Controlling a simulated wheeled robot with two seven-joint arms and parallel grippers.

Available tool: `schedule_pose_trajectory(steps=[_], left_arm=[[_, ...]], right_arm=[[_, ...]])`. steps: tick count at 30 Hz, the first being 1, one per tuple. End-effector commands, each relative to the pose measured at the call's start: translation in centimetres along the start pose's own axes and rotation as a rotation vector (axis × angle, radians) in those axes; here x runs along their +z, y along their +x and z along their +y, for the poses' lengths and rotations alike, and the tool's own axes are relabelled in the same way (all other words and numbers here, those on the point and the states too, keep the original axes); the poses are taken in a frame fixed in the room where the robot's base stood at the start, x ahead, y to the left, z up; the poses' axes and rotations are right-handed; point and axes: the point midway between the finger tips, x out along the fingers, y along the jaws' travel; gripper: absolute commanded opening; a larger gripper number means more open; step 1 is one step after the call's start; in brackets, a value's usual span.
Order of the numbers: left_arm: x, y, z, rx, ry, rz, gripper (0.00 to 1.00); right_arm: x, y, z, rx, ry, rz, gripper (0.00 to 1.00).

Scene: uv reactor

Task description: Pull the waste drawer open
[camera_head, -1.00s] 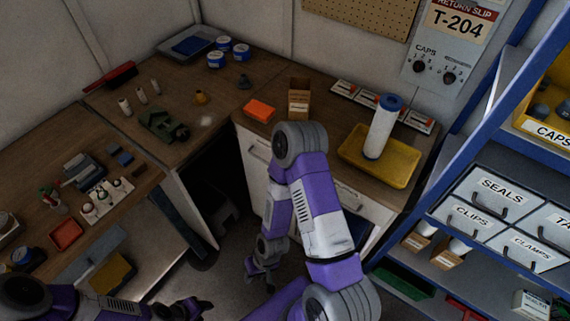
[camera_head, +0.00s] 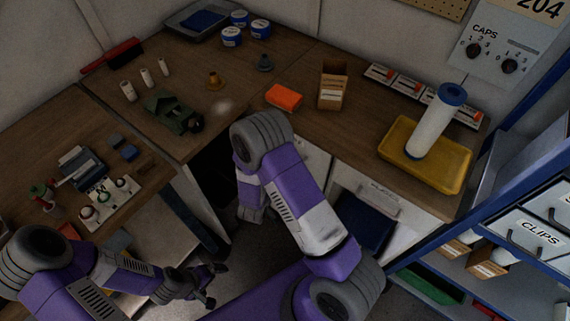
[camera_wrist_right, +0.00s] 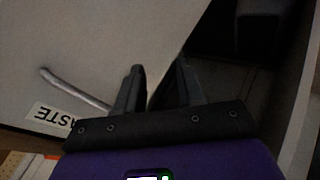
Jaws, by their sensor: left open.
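The waste drawer is a pale front (camera_wrist_right: 90,40) in the right wrist view, with a grey bar handle (camera_wrist_right: 75,91) and an upside-down label ending in "ASTE" (camera_wrist_right: 54,118). My right gripper (camera_wrist_right: 160,72) shows there with its two dark fingers apart and nothing between them. The handle lies to the left of the fingers, not between them. In the head view, a white cabinet front (camera_head: 313,158) shows beside my right arm, which hides much of it and the right gripper. My left gripper (camera_head: 214,284) is open and empty at the lower left, away from the cabinet.
The wooden worktop (camera_head: 300,130) above carries an orange block (camera_head: 283,97), a cardboard box (camera_head: 332,88) and a yellow tray (camera_head: 396,150) with a white cylinder (camera_head: 433,125). A blue-framed shelf (camera_head: 445,247) stands at the right. A dark opening lies left of the cabinet.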

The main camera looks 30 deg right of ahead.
Motion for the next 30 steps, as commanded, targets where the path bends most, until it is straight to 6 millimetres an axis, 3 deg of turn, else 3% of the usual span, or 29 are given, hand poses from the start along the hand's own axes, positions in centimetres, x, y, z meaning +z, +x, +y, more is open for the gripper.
schedule_pose_trajectory(steps=[1, 3, 10, 16, 30], left_arm=[[-0.1, 1.6, -0.6, 0.000, 0.000, 0.001, 1.00], [-0.2, 2.6, -0.9, 0.000, 0.001, 0.001, 1.00], [-0.3, 4.4, -1.6, 0.000, 0.001, 0.001, 1.00], [-0.3, 4.8, -1.8, 0.000, 0.001, 0.002, 1.00], [-0.4, 6.5, -2.4, 0.000, 0.001, 0.002, 1.00]], right_arm=[[-1.1, 0.7, 0.7, 0.124, -0.072, 0.017, 0.38], [-2.1, 0.3, 2.5, 0.284, -0.163, -0.001, 0.38], [-3.4, -2.7, 5.7, 0.597, -0.337, -0.136, 0.38], [-3.4, -3.0, 6.9, 0.655, -0.371, -0.189, 0.38], [-3.0, 1.9, 10.8, 0.651, -0.370, -0.188, 0.38]])
